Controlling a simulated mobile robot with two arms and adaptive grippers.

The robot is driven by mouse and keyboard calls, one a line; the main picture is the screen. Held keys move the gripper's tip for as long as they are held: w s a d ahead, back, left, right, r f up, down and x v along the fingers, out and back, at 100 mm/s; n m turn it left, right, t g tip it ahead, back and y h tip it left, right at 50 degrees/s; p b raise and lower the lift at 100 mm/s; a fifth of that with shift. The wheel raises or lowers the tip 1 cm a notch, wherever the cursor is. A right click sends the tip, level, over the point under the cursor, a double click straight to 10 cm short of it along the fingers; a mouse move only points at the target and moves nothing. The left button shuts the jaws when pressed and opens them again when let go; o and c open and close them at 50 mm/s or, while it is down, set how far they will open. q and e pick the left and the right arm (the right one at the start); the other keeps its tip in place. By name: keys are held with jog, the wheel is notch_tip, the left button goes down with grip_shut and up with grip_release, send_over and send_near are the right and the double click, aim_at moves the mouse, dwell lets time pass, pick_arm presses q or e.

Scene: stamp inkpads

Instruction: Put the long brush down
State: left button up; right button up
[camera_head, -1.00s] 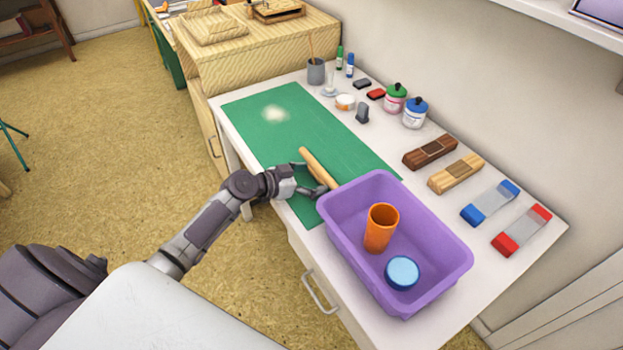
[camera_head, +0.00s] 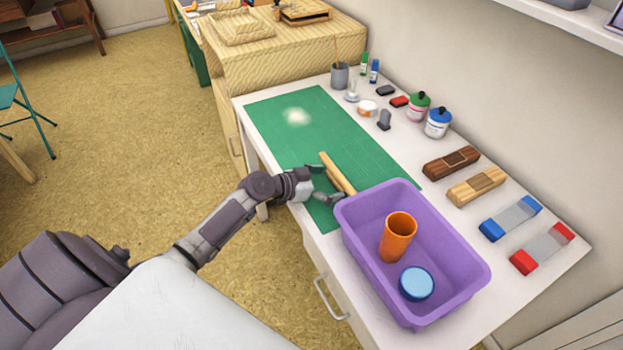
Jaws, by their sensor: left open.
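The long brush (camera_head: 337,172) is a pale wooden bar on the green mat (camera_head: 300,148), beside the purple tub (camera_head: 352,222). Its near end reaches the tub's back left corner; I cannot tell whether they touch. My left gripper (camera_head: 335,184) comes in from the left, low over the mat's front edge, with its fingers apart beside the brush. It is open, and whether a finger still touches the brush is hard to tell. The brush's underside and any bristles are hidden. My right gripper is not in view.
The purple tub holds an orange cup (camera_head: 397,238) and a blue round lid (camera_head: 416,283). Wooden blocks (camera_head: 451,162), paint jars (camera_head: 438,123) and a grey brush pot (camera_head: 339,76) line the wall side. The mat's far part is clear apart from a pale patch (camera_head: 297,117).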

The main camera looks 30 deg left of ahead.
pick_arm(q)
jog(key=b+v, duration=0.1)
jog(key=v, duration=0.9)
jog(key=shift+s+a, duration=0.1)
jog(key=shift+s, duration=0.05)
jog(key=shift+s+a+r, duration=0.3)
jog(key=shift+s+r, duration=0.05)
jog(key=shift+s, duration=0.15)
